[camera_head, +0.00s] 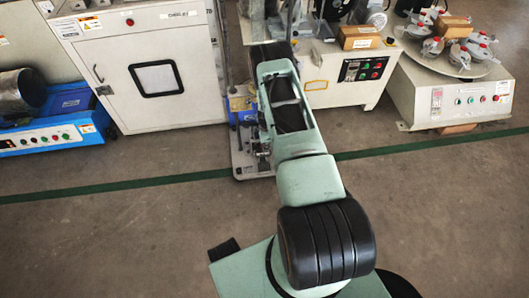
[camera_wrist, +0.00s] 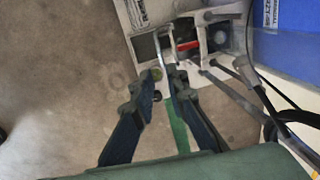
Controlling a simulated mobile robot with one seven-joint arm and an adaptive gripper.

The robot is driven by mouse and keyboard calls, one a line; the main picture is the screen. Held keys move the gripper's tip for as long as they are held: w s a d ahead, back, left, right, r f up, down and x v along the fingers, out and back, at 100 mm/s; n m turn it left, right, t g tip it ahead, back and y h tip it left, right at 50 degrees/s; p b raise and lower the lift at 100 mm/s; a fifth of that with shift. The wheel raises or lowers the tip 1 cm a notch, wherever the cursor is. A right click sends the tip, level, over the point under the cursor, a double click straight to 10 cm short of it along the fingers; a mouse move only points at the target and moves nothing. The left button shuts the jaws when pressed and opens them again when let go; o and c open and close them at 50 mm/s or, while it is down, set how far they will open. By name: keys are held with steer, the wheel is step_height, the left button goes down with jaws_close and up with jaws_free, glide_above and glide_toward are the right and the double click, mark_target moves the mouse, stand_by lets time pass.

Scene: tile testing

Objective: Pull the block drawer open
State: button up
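My gripper (camera_wrist: 166,76) shows in the wrist view with its two dark fingers a little apart, pointing at a small bench-top machine. A shiny curved metal bar (camera_wrist: 161,42), which looks like a handle, runs down between the fingertips. It lies close beside the right finger, with a narrow gap to the left finger; I cannot tell whether it touches. Behind it is a pale metal frame (camera_wrist: 217,38) with dark openings and a red part (camera_wrist: 188,45). I cannot make out the drawer's outline clearly. In the head view my arm hides most of the gripper and the handle.
A blue panel (camera_wrist: 290,40) and black hoses (camera_wrist: 262,85) lie right of the fingers. In the head view, a white cabinet (camera_head: 120,50) stands left and control-panel machines (camera_head: 455,98) stand right. The floor (camera_head: 110,230) in front is clear, crossed by a green line.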

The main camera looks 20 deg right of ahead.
steer(key=shift+s+r+p, duration=0.15)
steer(key=shift+r+p, duration=0.15)
steer(key=shift+r, duration=0.35)
steer(key=shift+r+b, duration=0.15)
steer(key=shift+b, duration=0.15)
step_height(320, 180, up, 12)
steer(key=s, duration=0.2)
steer(key=shift+a+f, duration=0.25)
steer(key=shift+a, duration=0.1)
stand_by(0.5)
